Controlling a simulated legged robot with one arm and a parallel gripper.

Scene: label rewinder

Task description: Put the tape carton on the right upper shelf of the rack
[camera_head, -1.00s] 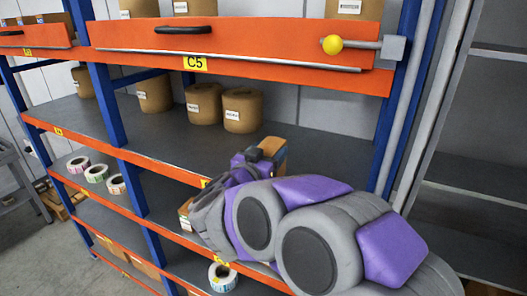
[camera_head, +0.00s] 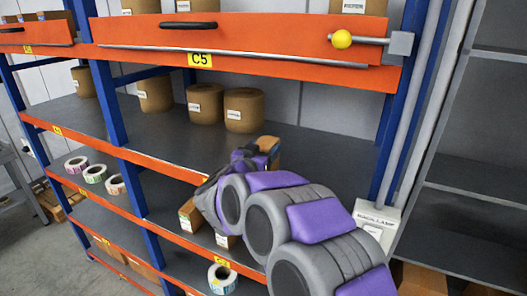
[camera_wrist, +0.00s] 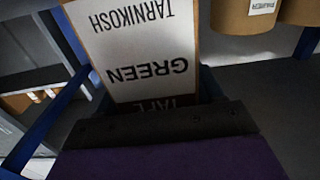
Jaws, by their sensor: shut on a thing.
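The tape carton (camera_wrist: 142,50) is brown with a white label reading "GREEN" and "TARNIKOSH", upside down in the wrist view. My gripper (camera_wrist: 155,125) is shut on it. In the head view only a small brown part of the carton (camera_head: 271,144) shows past my gripper (camera_head: 255,160); my arm hides the rest. The rack (camera_head: 107,95) has blue posts and orange beams. The carton is in front of or over the grey shelf (camera_head: 320,165) below the C5 beam; I cannot tell whether it touches that shelf.
Brown rolls (camera_head: 245,110) stand on the left and middle of this shelf; its right part looks clear. A blue post (camera_head: 388,130) and a lamp box (camera_head: 375,222) bound the right side.

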